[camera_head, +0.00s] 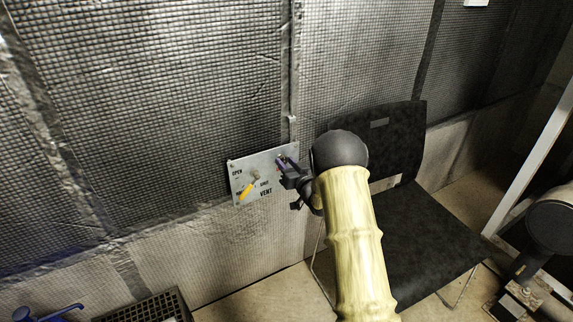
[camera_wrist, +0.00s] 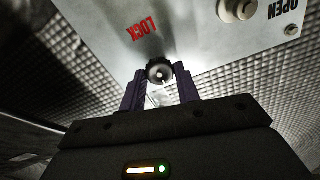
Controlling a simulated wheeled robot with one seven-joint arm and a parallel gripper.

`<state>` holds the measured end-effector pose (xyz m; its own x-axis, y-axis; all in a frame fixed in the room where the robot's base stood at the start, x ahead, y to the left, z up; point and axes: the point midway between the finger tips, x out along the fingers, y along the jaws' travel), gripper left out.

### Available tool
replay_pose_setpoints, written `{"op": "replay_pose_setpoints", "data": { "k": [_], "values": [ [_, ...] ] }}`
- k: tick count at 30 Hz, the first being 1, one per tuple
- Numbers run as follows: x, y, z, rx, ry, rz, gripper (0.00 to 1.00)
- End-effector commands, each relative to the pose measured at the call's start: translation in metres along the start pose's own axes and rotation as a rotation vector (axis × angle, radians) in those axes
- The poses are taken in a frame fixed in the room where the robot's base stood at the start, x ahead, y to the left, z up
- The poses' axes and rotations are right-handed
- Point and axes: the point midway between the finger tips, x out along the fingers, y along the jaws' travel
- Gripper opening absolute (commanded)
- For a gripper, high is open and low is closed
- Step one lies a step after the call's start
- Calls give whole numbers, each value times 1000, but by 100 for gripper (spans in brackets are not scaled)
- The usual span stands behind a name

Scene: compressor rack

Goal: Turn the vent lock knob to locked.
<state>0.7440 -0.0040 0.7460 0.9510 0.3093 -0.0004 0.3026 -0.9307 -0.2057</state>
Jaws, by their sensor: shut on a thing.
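The vent panel (camera_head: 268,163) is a pale metal plate on the quilted wall, with OPEN and VENT lettering. A yellow lever (camera_head: 247,189) slants down and left on it. My gripper (camera_head: 284,164) is at the panel's upper right. In the wrist view, my gripper (camera_wrist: 160,82) has its purple fingers on either side of the small dark, round lock knob (camera_wrist: 158,70) and is shut on it. A red LOCK label (camera_wrist: 142,29) appears upside down near the knob. I cannot tell which way the knob points. My gripper hides the knob in the head view.
A black chair (camera_head: 408,235) stands right of the panel, close beside my arm. A black grated crate (camera_head: 150,307) and a blue handle (camera_head: 45,312) are at the lower left. The wall left of the panel is clear.

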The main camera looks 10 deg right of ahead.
Motion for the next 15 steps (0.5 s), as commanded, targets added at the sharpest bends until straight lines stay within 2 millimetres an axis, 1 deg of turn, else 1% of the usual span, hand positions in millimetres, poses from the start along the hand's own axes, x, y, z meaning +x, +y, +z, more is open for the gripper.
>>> {"op": "replay_pose_setpoints", "data": {
  "k": [8, 15],
  "values": [
    [0, 1, -1, 93, 0, 1, 9],
    [0, 2, -2, 260, 1, 2, 9]
  ]
}}
